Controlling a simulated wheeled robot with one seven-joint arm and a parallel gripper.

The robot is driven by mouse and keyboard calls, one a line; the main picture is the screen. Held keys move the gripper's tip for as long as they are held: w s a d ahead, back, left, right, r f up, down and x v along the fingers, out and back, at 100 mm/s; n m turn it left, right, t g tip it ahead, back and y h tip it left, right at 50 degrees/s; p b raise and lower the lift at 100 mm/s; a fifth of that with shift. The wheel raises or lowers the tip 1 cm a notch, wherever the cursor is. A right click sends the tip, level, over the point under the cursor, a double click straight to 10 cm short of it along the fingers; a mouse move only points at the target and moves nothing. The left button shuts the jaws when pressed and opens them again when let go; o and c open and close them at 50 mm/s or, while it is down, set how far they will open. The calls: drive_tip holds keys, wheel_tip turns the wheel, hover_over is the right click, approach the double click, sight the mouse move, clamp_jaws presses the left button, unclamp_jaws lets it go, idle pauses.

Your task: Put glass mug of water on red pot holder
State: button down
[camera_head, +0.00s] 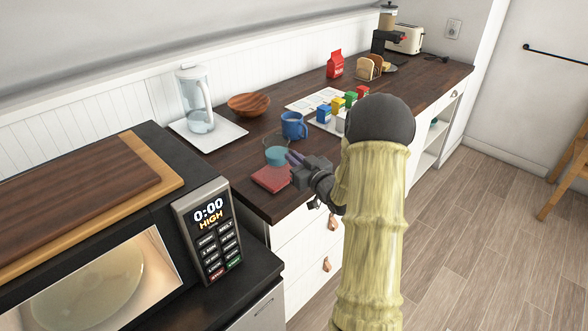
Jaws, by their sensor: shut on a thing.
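The glass mug of water (276,154) shows as a small clear vessel with teal water, at the counter's near edge in the head view. My gripper (293,158) comes in from the right and its fingers are shut on the mug's right side. The mug looks upright. The red pot holder (271,180) lies flat on the dark wood counter just below the mug in the picture. The mug's lower part meets the pot holder's far edge in this view; I cannot tell whether it touches it or hangs above. My arm hides part of the counter to the right.
A blue mug (293,126) stands just behind the glass mug. A wooden bowl (249,105) and a glass pitcher (200,115) on a white tray (216,138) are farther left. Small colored boxes (337,105) stand behind my arm. A microwave (150,240) fills the lower left.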

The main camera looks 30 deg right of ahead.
drive_tip(key=shift+r, duration=0.15)
drive_tip(key=shift+f, duration=1.95)
drive_tip(key=c, duration=1.9)
unclamp_jaws()
drive_tip(key=shift+f, duration=0.15)
drive_tip(key=shift+c, duration=0.2)
drive_tip(key=o, duration=0.4)
drive_tip(key=shift+o, duration=0.2)
